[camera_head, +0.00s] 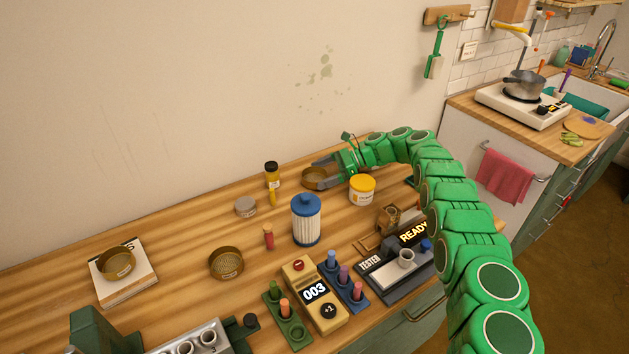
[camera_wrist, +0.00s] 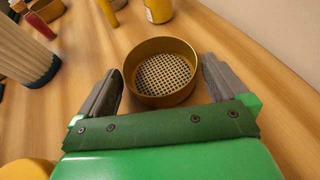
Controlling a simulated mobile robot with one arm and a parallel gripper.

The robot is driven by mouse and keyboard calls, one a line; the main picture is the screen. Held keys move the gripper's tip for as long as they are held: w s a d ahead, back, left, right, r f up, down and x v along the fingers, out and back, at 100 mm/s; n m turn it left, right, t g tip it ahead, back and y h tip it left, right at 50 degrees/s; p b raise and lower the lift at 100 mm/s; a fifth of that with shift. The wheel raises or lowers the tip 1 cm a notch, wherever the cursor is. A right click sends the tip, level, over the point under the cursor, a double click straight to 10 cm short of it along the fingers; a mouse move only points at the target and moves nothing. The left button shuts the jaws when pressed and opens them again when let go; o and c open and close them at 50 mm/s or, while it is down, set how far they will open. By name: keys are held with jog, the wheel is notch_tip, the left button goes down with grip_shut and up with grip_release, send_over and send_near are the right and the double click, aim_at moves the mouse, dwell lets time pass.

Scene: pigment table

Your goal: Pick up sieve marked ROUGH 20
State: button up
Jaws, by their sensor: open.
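A round brass sieve (camera_head: 313,179) stands on the wooden table near the wall. In the wrist view this sieve (camera_wrist: 160,92) shows a coarse open mesh; no marking on it is readable. My gripper (camera_head: 324,172) is open at this sieve, with one finger on each side of it in the wrist view (camera_wrist: 161,66). A second brass sieve (camera_head: 226,265) stands at the table's middle front. A third sieve (camera_head: 116,263) lies on a book at the left. Their labels are too small to read.
A yellow jar (camera_head: 362,191) stands close to my gripper. A tester (camera_head: 395,268) and a counter box (camera_head: 315,293) fill the front. The table's left back is clear.

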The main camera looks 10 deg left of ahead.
jog(key=shift+x, duration=1.45)
jog(key=shift+r, duration=0.1)
jog(key=c, duration=0.8)
jog(key=shift+o, duration=0.2)
jog(key=shift+r, duration=0.15)
